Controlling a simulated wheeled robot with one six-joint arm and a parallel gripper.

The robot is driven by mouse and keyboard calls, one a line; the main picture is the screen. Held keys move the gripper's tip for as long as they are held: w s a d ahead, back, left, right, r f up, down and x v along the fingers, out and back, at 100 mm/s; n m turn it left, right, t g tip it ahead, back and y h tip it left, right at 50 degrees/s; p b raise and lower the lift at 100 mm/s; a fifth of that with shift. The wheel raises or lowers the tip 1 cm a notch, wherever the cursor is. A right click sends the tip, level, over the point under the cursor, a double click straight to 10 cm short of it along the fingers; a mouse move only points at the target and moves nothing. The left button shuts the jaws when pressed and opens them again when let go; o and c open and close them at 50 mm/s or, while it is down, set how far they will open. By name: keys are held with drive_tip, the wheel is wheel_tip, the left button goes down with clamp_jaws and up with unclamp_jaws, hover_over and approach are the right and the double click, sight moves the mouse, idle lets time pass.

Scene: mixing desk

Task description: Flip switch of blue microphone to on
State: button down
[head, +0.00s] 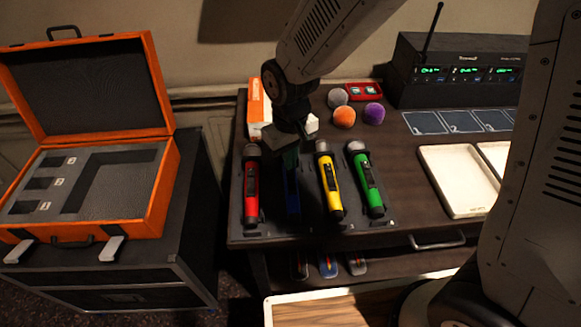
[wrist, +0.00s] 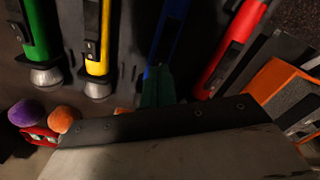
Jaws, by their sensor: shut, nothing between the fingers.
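The blue microphone (head: 293,203) lies on the desk between the red microphone (head: 251,190) and the yellow microphone (head: 330,185). My gripper (head: 291,158) is over its upper part and hides its head and switch in the head view. In the wrist view the blue handle (wrist: 171,30) runs up from my shut, empty fingers (wrist: 157,72), which are dark green. The fingertips are at or just above the handle; I cannot tell whether they touch it. The switch position cannot be made out.
A green microphone (head: 366,183) lies right of the yellow one. Foam balls (head: 344,117) and a red case (head: 364,91) are behind. A black receiver (head: 455,68) and white trays (head: 457,180) are right; an open orange case (head: 150,190) stands left.

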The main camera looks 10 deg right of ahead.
sight(292, 173)
drive_tip(key=shift+f, duration=0.9)
idle(0.8)
drive_tip(key=shift+r, duration=3.5)
drive_tip(key=shift+s+d, duration=0.15)
drive_tip(key=shift+s, duration=0.1)
drive_tip(key=s+d+r+m, duration=0.2)
drive_tip(key=s+d+r, duration=0.5)
drive_tip(key=s+d, duration=0.2)
drive_tip(key=s+d+r+m+t, duration=0.1)
drive_tip(key=s+d+r+m, duration=0.2)
drive_tip(key=s+d+r, duration=0.4)
drive_tip(key=s+d, duration=0.3)
drive_tip(key=d, duration=0.1)
drive_tip(key=shift+d+r+m, duration=0.15)
drive_tip(key=shift+d+m, duration=0.15)
